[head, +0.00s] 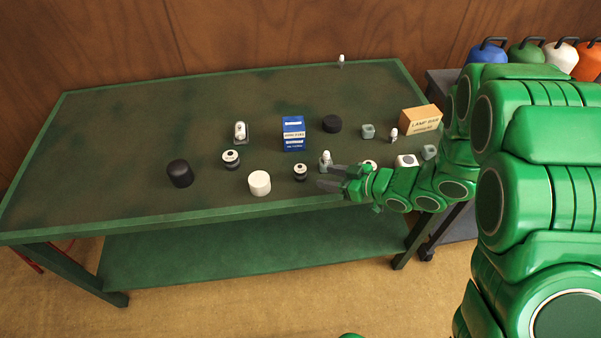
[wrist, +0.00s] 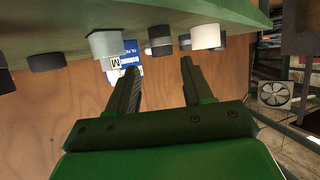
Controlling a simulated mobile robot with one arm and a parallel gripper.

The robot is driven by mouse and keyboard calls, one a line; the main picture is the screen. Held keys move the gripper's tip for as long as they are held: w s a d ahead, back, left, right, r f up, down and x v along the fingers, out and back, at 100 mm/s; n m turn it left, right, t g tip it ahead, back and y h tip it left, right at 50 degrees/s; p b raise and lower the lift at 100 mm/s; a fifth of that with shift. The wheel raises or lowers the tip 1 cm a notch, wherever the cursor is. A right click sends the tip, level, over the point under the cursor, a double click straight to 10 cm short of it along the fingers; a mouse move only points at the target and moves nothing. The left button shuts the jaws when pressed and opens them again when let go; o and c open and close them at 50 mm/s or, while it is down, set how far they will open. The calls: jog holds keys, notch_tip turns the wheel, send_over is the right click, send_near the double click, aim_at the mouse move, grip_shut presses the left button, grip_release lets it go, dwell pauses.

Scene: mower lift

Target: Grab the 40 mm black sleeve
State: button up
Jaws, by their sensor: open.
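Two plain black cylinders stand on the green table: a larger-looking black cylinder (head: 180,173) at the left front and another black cylinder (head: 332,124) farther back, right of the blue box. I cannot read a size on either. My gripper (head: 330,178) is open and empty near the front edge, right of the front black cylinder and apart from it. In the wrist view, which is upside down, the open jaws (wrist: 158,67) have nothing between them. A dark round piece (wrist: 47,60) shows at the left there; I cannot tell which it is.
Near the jaws stand a grey block with a white top (head: 325,161) and a black-and-white round piece (head: 300,173). A white cylinder (head: 259,183), a blue box (head: 293,133) and a lamp box (head: 421,119) also stand on the table (head: 110,150). The table's left and back are mostly clear.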

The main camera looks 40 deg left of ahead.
aim_at(300, 170)
jog(key=shift+s+a+f, duration=0.1)
jog(key=shift+s+a, duration=0.15)
jog(key=shift+a, duration=0.15)
jog(key=shift+x, duration=3.6)
jog(key=shift+w+a, duration=0.1)
jog(key=shift+w, duration=0.1)
jog(key=shift+r, duration=0.25)
grip_shut()
